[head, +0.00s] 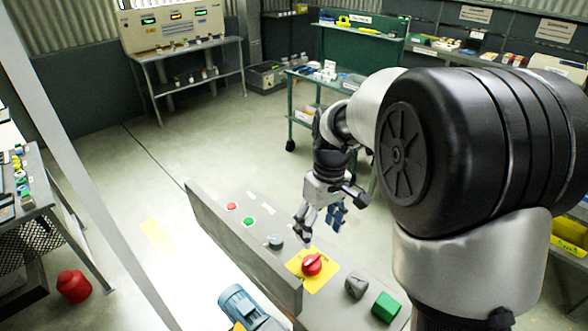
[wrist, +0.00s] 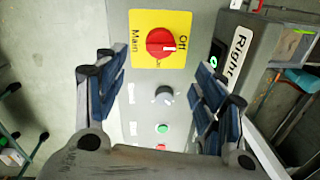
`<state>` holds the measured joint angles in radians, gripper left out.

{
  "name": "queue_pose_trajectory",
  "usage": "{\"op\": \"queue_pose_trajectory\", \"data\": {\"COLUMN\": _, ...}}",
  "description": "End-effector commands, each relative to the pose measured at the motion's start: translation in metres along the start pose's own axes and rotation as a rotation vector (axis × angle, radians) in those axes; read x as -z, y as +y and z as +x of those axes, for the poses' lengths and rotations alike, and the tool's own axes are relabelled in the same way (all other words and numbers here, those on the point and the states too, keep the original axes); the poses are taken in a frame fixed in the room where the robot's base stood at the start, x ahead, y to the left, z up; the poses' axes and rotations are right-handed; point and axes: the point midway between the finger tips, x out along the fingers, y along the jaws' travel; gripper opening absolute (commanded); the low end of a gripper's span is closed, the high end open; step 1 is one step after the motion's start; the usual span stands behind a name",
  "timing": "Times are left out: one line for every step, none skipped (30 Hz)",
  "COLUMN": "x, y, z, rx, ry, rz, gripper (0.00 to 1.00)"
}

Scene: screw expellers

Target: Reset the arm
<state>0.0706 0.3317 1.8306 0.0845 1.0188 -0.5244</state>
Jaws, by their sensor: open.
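My gripper (head: 322,216) hangs from my bent arm above a grey control panel (head: 262,262) in the head view. Its blue-padded fingers are spread apart and empty. In the wrist view the open gripper (wrist: 158,100) frames the panel below, with nothing between its fingers. A red rotary main switch (head: 312,264) sits on a yellow plate in the panel. The same red switch (wrist: 161,43) shows in the wrist view beside the lettering "Main" and "Off". The fingers appear clear of it. My upper arm hides part of the panel's right side.
The panel carries a dark knob (head: 275,243), a green button (head: 249,222) and a red button (head: 231,206). A blue motor (head: 246,306) stands in front. A green cart (head: 303,105) is behind my arm. Open floor (head: 130,170) lies left of the panel.

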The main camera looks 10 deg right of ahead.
Motion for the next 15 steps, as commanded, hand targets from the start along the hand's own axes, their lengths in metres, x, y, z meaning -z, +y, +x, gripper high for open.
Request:
{"op": "queue_pose_trajectory", "data": {"x": 0.0, "y": 0.0, "z": 0.0, "rx": 0.0, "ry": 0.0, "rz": 0.0, "gripper": 0.64}}
{"op": "queue_pose_trajectory", "data": {"x": -0.001, "y": 0.0, "z": -0.001, "rx": -0.001, "ry": 0.001, "rz": 0.001, "gripper": 0.64}}
{"op": "queue_pose_trajectory", "data": {"x": -0.002, "y": -0.001, "z": -0.003, "rx": -0.003, "ry": 0.004, "rz": 0.003, "gripper": 0.64}}
{"op": "queue_pose_trajectory", "data": {"x": -0.003, "y": -0.002, "z": -0.005, "rx": -0.005, "ry": 0.007, "rz": 0.005, "gripper": 0.64}}
{"op": "queue_pose_trajectory", "data": {"x": -0.005, "y": -0.004, "z": -0.008, "rx": -0.008, "ry": 0.011, "rz": 0.009, "gripper": 0.64}}
{"op": "queue_pose_trajectory", "data": {"x": -0.009, "y": -0.006, "z": -0.014, "rx": -0.015, "ry": 0.021, "rz": 0.017, "gripper": 0.64}}
{"op": "queue_pose_trajectory", "data": {"x": -0.012, "y": -0.009, "z": -0.019, "rx": -0.02, "ry": 0.029, "rz": 0.026, "gripper": 0.64}}
{"op": "queue_pose_trajectory", "data": {"x": -0.017, "y": -0.012, "z": -0.025, "rx": -0.027, "ry": 0.039, "rz": 0.034, "gripper": 0.64}}
{"op": "queue_pose_trajectory", "data": {"x": -0.024, "y": -0.017, "z": -0.034, "rx": -0.037, "ry": 0.054, "rz": 0.048, "gripper": 0.64}}
{"op": "queue_pose_trajectory", "data": {"x": -0.03, "y": -0.021, "z": -0.041, "rx": -0.045, "ry": 0.066, "rz": 0.059, "gripper": 0.64}}
{"op": "queue_pose_trajectory", "data": {"x": -0.036, "y": -0.025, "z": -0.047, "rx": -0.053, "ry": 0.08, "rz": 0.072, "gripper": 0.64}}
{"op": "queue_pose_trajectory", "data": {"x": -0.045, "y": -0.03, "z": -0.055, "rx": -0.064, "ry": 0.097, "rz": 0.089, "gripper": 0.64}}
{"op": "queue_pose_trajectory", "data": {"x": -0.052, "y": -0.035, "z": -0.061, "rx": -0.071, "ry": 0.11, "rz": 0.102, "gripper": 0.64}}
{"op": "queue_pose_trajectory", "data": {"x": -0.059, "y": -0.039, "z": -0.066, "rx": -0.078, "ry": 0.123, "rz": 0.116, "gripper": 0.64}}
{"op": "queue_pose_trajectory", "data": {"x": -0.068, "y": -0.044, "z": -0.072, "rx": -0.086, "ry": 0.14, "rz": 0.133, "gripper": 0.64}}
